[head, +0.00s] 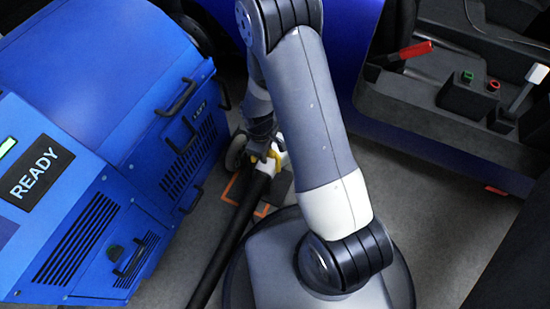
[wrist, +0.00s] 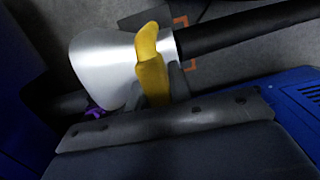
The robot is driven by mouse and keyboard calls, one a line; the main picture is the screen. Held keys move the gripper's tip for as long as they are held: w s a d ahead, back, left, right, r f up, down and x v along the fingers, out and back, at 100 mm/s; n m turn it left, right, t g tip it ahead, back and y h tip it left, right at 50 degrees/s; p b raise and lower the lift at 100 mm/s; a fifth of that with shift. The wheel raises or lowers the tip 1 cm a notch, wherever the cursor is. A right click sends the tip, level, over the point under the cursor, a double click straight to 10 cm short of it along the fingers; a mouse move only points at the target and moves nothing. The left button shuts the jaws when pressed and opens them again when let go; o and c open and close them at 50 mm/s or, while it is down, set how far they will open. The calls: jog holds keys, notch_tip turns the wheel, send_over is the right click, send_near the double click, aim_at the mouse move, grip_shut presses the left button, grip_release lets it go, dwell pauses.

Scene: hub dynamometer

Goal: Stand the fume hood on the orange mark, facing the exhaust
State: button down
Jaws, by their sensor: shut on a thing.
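The fume hood is a silver cone (wrist: 98,62) with a yellow handle (wrist: 150,68) and a black hose (wrist: 250,28) running from its narrow end. My gripper (wrist: 160,90) is shut on the yellow handle. In the head view my gripper (head: 262,146) is low beside the blue machine, and the hood is mostly hidden there. The orange mark (head: 230,190) shows as corner lines on the floor near the hose; it also shows in the wrist view (wrist: 193,62), by the hood's hose end. I cannot tell whether the hood touches the floor. The exhaust is not clear; a dark pipe (wrist: 68,104) lies near the cone's wide mouth.
A blue machine with a READY display (head: 40,172) stands close on the left. A dark vehicle body with a red lever (head: 415,50) is at the upper right. A small purple thing (wrist: 95,111) is by the pipe. Grey floor (head: 430,220) is free at the lower right.

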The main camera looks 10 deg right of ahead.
jog(key=w+a+f, duration=0.1)
jog(key=w+a+b, duration=0.1)
jog(key=w+a+f, duration=0.1)
jog(key=a, duration=0.1)
jog(key=shift+w+f, duration=0.15)
jog(key=shift+f, duration=0.15)
jog(key=w+a+f+b, duration=0.1)
jog(key=w+a+f, duration=0.1)
jog(key=shift+a+f+b, duration=0.1)
jog(key=shift+a+b, duration=0.2)
jog(key=shift+b, duration=0.1)
jog(key=shift+f, duration=0.2)
jog(key=c, duration=1.3)
grip_release()
jog(key=shift+s, duration=0.15)
jog(key=r+p, duration=0.1)
jog(key=r, duration=0.3)
jog(key=r+p, duration=0.2)
jog(key=r, duration=0.2)
jog(key=r+p, duration=0.1)
jog(key=r, duration=0.3)
jog(key=shift+w+a+r+p, duration=0.1)
jog(key=shift+w+a+p, duration=0.2)
jog(key=shift+a+p, duration=0.1)
